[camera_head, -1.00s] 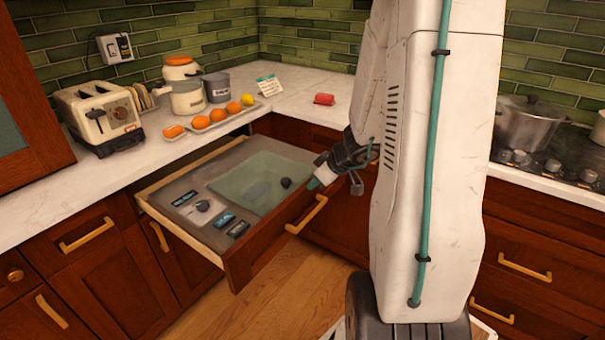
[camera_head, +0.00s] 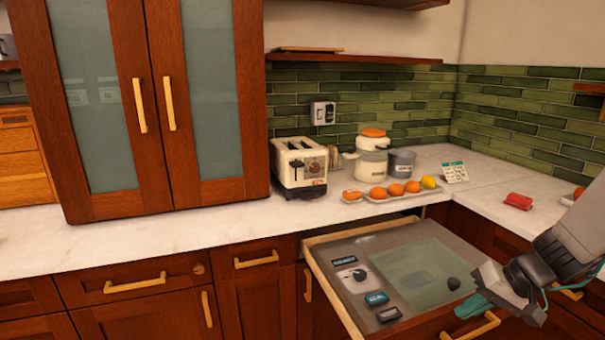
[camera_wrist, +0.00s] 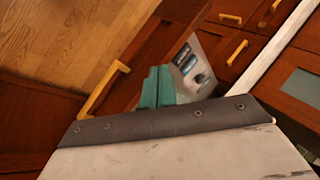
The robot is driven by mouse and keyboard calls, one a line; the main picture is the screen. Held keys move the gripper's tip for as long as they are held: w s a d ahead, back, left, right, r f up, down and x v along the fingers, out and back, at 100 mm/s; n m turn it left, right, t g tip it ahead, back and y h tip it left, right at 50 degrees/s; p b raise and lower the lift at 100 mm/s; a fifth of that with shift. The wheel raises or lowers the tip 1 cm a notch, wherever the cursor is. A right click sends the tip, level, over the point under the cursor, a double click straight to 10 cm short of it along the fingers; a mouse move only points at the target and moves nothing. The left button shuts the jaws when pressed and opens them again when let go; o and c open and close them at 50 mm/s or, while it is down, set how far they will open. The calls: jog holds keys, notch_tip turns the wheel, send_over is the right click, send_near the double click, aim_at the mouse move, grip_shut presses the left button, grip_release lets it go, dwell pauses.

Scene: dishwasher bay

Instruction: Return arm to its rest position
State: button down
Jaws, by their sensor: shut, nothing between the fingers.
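My gripper (camera_head: 474,303) is at the lower right of the head view, by the front right corner of the pulled-out drawer (camera_head: 335,283). Its teal fingers are shut with nothing between them. I cannot tell whether they touch the drawer front. In the wrist view the teal fingers (camera_wrist: 157,87) sit together near the middle, with the drawer's yellow handle (camera_wrist: 106,89) to their left. My arm reaches in from the right edge of the head view.
On the counter (camera_head: 200,226) stand a toaster (camera_head: 300,165), a pot with an orange lid (camera_head: 371,160), a tray of oranges (camera_head: 375,199) and a red item (camera_head: 518,201). A tall glass-door cabinet (camera_head: 150,100) stands left.

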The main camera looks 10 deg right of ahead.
jog(key=s+a+r+n+g+h, duration=0.2)
jog(key=s+a+r+h, duration=0.3)
jog(key=s+a+r, duration=0.7)
notch_tip(320, 180, up, 2)
jog(key=s+n, duration=0.1)
jog(key=s, duration=0.1)
jog(key=shift+s+h, duration=0.35)
jog(key=shift+h, duration=0.05)
jog(key=shift+a, duration=0.1)
dwell(1.0)
